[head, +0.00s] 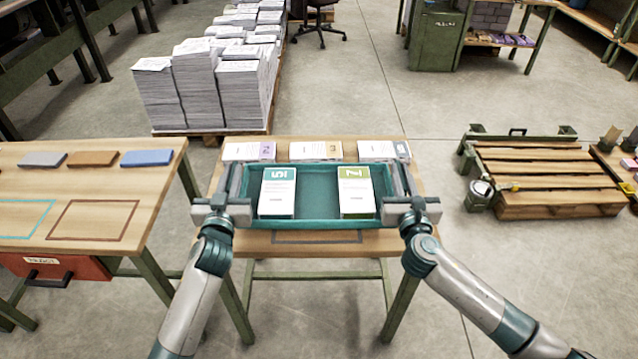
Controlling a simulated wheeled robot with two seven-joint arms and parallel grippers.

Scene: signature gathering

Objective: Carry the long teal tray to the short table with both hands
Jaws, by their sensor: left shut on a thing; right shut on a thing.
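The long teal tray (316,224) is in the middle of the head view, over a short wooden table (262,243). A teal-labelled pack (277,192) stands in its left part and a green-labelled pack (355,192) in its right part, with bare tray floor between them. My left gripper (233,205) is shut on the tray's left end. My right gripper (398,205) is shut on its right end. The tray looks level. I cannot tell whether its underside touches the table. A dark outlined rectangle (318,237) on the tabletop is partly hidden by the tray.
Several labelled packs (315,151) lie along the table's back edge. A longer table (100,160) at left holds coloured blocks and outlined rectangles, with a red drawer (60,267) below. Tall paper stacks (205,85) stand behind; a wooden pallet (545,170) is at right.

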